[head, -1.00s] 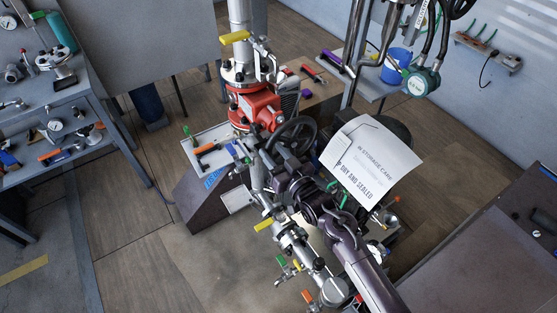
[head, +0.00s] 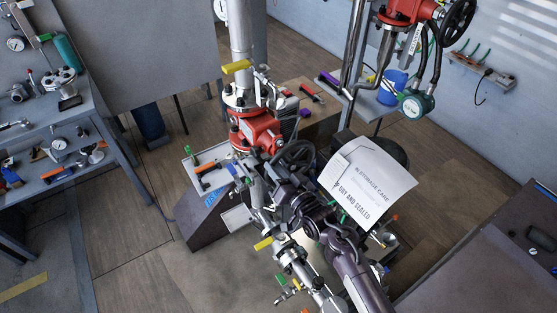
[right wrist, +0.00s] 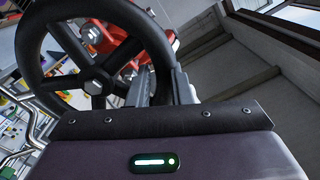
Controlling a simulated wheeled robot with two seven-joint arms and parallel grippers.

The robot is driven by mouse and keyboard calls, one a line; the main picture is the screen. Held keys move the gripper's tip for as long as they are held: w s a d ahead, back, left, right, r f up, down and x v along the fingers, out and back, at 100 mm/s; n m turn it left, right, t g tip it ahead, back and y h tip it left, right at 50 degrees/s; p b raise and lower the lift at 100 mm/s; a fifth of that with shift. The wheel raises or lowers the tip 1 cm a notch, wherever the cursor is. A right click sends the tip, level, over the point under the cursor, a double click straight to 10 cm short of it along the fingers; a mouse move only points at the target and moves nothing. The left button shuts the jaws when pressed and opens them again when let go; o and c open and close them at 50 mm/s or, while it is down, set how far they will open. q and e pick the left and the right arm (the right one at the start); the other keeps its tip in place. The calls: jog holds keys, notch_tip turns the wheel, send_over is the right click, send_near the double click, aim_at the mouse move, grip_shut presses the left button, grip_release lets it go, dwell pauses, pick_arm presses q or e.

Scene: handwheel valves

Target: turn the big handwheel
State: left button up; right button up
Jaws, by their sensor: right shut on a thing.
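The black handwheel (head: 298,153) is on the red valve body (head: 257,131) in the middle of the head view. In the right wrist view the handwheel (right wrist: 92,58) fills the upper left, with its spokes and hub showing. My right gripper (head: 283,172) is at the near side of the wheel. In the right wrist view my right gripper (right wrist: 165,88) is shut on the wheel's rim at its right side. The exact contact is partly hidden by the fingers. My left gripper is not in view.
A paper sign (head: 368,182) stands close right of my right arm. A second red valve with a smaller-looking handwheel (head: 458,18) is at upper right. Pipes with yellow levers (head: 236,67) rise beside the valve.

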jog(key=o, duration=0.6)
jog(key=shift+r+m+b, duration=0.1)
jog(key=shift+m+b, duration=0.2)
jog(key=shift+b, duration=0.1)
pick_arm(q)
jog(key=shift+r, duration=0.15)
pick_arm(e)
jog(key=shift+o, duration=1)
jog(key=shift+w+d, duration=0.1)
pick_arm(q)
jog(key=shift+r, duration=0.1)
